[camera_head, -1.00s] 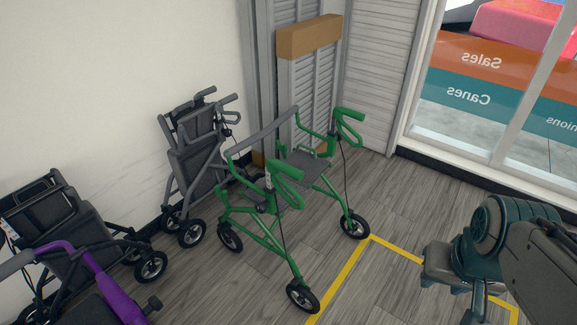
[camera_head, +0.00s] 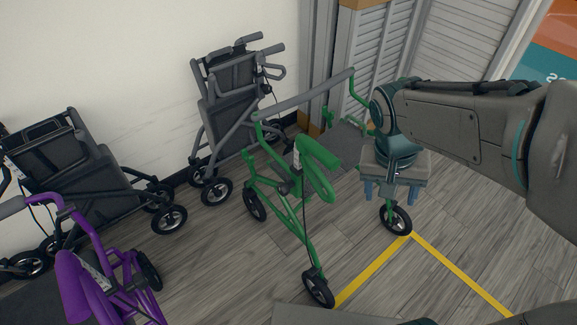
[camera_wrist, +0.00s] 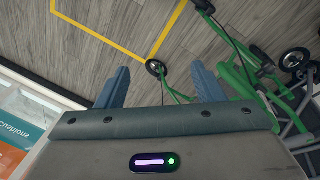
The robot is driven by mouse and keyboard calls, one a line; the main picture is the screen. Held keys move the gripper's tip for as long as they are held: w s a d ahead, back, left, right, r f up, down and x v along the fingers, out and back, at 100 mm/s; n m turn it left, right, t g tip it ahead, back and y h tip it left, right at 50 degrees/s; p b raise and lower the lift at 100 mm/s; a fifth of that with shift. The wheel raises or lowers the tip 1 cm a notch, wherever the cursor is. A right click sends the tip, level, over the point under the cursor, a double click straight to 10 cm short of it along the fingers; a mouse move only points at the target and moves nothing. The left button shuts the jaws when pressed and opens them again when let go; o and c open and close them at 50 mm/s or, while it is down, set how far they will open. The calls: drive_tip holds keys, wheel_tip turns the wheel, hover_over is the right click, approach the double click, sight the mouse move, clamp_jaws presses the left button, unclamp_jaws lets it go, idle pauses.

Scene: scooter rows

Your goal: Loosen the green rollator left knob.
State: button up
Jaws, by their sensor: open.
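In the wrist view my gripper's two blue fingers (camera_wrist: 160,85) are apart, with the green frame (camera_wrist: 245,82) beyond the right finger.
A grey folded rollator (camera_head: 228,110) stands behind by the wall. A black one (camera_head: 85,185) is at the left, and a purple one (camera_head: 85,275) at the lower left. Yellow tape (camera_head: 375,270) marks the floor.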

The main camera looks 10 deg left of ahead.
drive_tip(key=w+a+f+m+h+b, duration=0.1)
drive_tip(key=w+a+f+h+b, duration=0.1)
drive_tip(key=w+a+f+b, duration=0.3)
drive_tip(key=w+f+h+b, duration=0.1)
drive_tip(key=f+h+b, duration=0.1)
drive_tip(key=f, duration=0.4)
drive_tip(key=m+t+h+b, duration=0.2)
drive_tip(key=t+h+b, duration=0.4)
drive_tip(key=t+b, duration=0.9)
approach(280, 191)
drive_tip(key=w+d+b, duration=0.1)
drive_tip(key=w+d, duration=0.1)
drive_tip(key=w, duration=0.1)
drive_tip(key=w+d+r+g+b, duration=0.1)
drive_tip(key=w+d+b, duration=0.1)
drive_tip(key=w, duration=0.1)
drive_tip(key=w+d+g+b, duration=0.1)
drive_tip(key=w+d+b, duration=0.1)
drive_tip(key=w+d, duration=0.1)
drive_tip(key=shift+r, duration=0.35)
drive_tip(key=shift+c, duration=0.3)
drive_tip(key=c, duration=0.9)
